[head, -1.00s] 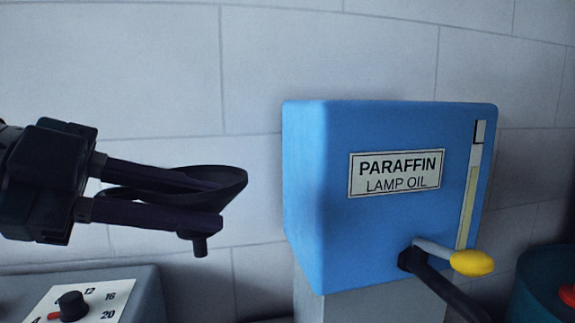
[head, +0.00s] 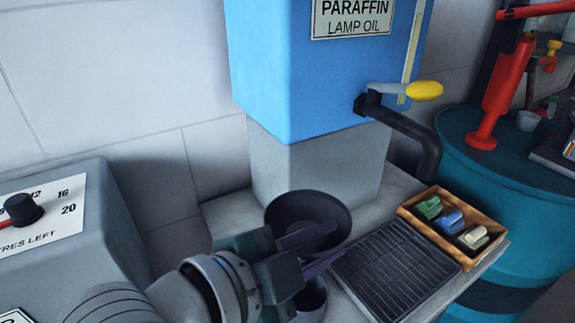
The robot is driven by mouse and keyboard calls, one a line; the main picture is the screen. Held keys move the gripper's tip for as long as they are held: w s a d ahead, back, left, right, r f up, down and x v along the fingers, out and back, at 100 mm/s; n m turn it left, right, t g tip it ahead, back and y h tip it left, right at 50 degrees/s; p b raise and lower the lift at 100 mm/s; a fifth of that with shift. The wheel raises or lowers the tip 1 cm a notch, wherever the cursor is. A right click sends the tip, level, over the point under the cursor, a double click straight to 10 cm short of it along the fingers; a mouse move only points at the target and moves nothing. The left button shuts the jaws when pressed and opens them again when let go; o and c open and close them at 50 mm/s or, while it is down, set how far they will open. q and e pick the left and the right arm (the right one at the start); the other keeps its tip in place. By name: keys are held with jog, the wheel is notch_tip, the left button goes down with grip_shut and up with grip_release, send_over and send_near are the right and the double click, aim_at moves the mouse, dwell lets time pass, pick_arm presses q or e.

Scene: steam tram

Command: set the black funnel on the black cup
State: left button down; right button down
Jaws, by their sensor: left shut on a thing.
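The black funnel (head: 306,211) is a wide dark bowl, mouth up, near the middle of the head view. My left gripper (head: 337,240) is shut on the funnel, its two fingers crossing the near side of the bowl. The funnel's spout is hidden behind the gripper. The black cup (head: 313,303) stands on the grey counter, lower in the picture, partly hidden by the gripper. Its dark open mouth shows just below the fingers. The funnel and cup look apart, with the funnel higher. My right gripper is out of view.
A blue paraffin tank (head: 300,80) on a grey block stands behind, with a yellow-handled tap (head: 424,91) and black spout. Right of the cup is a drain grille (head: 395,270), then a wooden tray (head: 484,207) of coloured clips. A grey dial box (head: 95,260) stands left.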

pick_arm(q)
jog(key=shift+d+f, duration=0.15)
jog(key=b, duration=0.6)
send_over(316, 315)
notch_tip(316, 315, down, 6)
jog(key=shift+w+f, duration=0.2)
jog(key=shift+r, duration=0.15)
dwell(0.8)
jog(key=shift+f, duration=0.35)
dwell(0.3)
jog(key=shift+f+b, duration=0.7)
jog(key=shift+b, duration=0.15)
jog(key=shift+f+b, duration=1.1)
jog(key=shift+f, duration=0.2)
jog(key=shift+f+b, duration=0.3)
jog(key=shift+f, duration=0.05)
